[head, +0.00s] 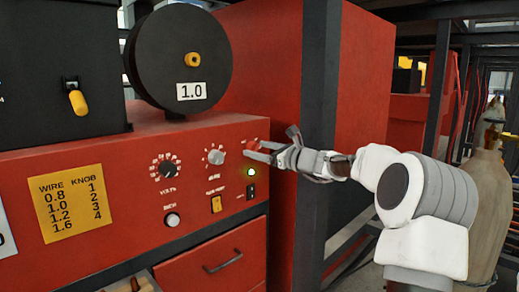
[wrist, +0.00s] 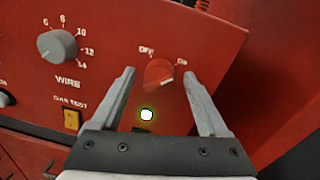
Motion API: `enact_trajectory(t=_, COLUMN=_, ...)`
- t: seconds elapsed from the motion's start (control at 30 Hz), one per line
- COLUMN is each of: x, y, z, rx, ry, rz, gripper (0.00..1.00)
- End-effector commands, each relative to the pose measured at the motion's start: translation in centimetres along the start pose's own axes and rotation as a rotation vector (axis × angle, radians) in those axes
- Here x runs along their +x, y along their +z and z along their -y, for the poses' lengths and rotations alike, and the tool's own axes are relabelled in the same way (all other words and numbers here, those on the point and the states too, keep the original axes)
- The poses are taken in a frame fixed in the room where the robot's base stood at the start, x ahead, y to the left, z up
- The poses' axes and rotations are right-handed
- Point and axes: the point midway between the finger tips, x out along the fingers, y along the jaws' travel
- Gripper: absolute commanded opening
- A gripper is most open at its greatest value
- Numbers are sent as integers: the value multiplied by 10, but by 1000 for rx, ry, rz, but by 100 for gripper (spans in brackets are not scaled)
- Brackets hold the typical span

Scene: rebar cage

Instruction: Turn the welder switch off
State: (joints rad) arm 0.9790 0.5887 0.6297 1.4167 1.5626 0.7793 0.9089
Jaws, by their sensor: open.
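The welder switch is a red rotary knob (wrist: 159,76) on the red welder panel, with OFF marked at its upper left and ON at its upper right. Its pale pointer mark appears turned toward ON. A lit green lamp (wrist: 147,114) is just below it; the lamp also shows in the head view (head: 251,171). My gripper (wrist: 157,71) is open, with one finger to each side of the knob in the picture. I cannot tell whether the fingers touch it. In the head view my gripper (head: 262,150) is at the panel's right end, partly covering the knob.
A grey WIRE knob (wrist: 57,46) and a yellow gas-test switch (wrist: 71,120) are left of the red knob. A black spool (head: 180,60) stands on the welder. A dark post (head: 318,130) rises just right of the panel. A gas cylinder (head: 486,200) stands far right.

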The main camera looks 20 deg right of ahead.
Motion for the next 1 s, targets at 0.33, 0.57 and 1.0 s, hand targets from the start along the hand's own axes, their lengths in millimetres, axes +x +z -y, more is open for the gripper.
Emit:
enact_trajectory(t=0.33, x=0, y=0, z=0, rx=0, ry=1, rz=0, gripper=51)
enact_trajectory(t=0.57, x=0, y=0, z=0, rx=0, ry=1, rz=0, gripper=9)
enact_trajectory(t=1.0, x=0, y=-2, z=-2, rx=-55, ry=2, rz=-3, gripper=0)
